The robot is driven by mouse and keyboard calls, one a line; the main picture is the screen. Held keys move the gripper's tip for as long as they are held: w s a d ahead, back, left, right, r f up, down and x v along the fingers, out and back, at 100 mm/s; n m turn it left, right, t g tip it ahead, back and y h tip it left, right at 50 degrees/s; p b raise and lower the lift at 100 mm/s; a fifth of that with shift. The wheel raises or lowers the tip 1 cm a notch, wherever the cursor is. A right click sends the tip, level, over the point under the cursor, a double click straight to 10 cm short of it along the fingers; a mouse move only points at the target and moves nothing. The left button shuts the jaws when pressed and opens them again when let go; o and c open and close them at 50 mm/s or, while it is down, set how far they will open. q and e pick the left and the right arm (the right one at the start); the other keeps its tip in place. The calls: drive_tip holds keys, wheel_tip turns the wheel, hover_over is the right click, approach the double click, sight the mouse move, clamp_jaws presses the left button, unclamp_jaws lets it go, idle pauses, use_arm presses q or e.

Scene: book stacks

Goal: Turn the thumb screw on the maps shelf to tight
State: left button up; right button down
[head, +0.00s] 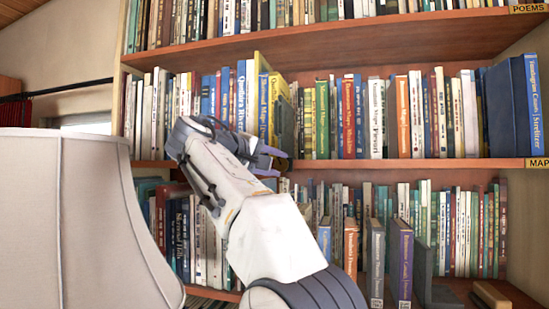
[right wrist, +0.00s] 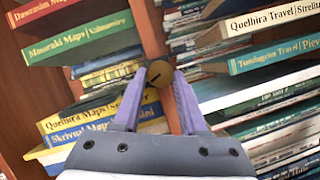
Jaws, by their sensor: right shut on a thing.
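The thumb screw (right wrist: 158,73) is a round brass-coloured knob at the front of the wooden maps shelf board (right wrist: 153,30) in the right wrist view. My right gripper (right wrist: 159,78) is shut on it, with one lilac finger on each side of the knob. In the head view my right gripper (head: 279,161) is at the front edge of the middle shelf, whose label (head: 538,163) begins "MAP". The knob is mostly hidden there. No setting mark on the screw can be read. My left gripper is not in view.
Books fill the middle shelf (head: 440,163) behind my arm, including a yellow book (head: 262,95) close by. Lower-shelf books (head: 401,260) stand upright, some further forward. A pale lampshade (head: 80,215) fills the lower left. A shelf labelled "POEMS" (head: 528,9) is above.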

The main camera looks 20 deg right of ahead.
drive_tip(key=shift+m+y+p, duration=0.35)
drive_tip(key=shift+m+y, duration=0.15)
drive_tip(key=shift+m, duration=0.3)
drive_tip(key=shift+c, duration=2.4)
unclamp_jaws()
drive_tip(key=shift+r, duration=0.1)
drive_tip(key=v, duration=1)
drive_tip(key=shift+s+a, duration=0.15)
drive_tip(key=shift+s, duration=0.05)
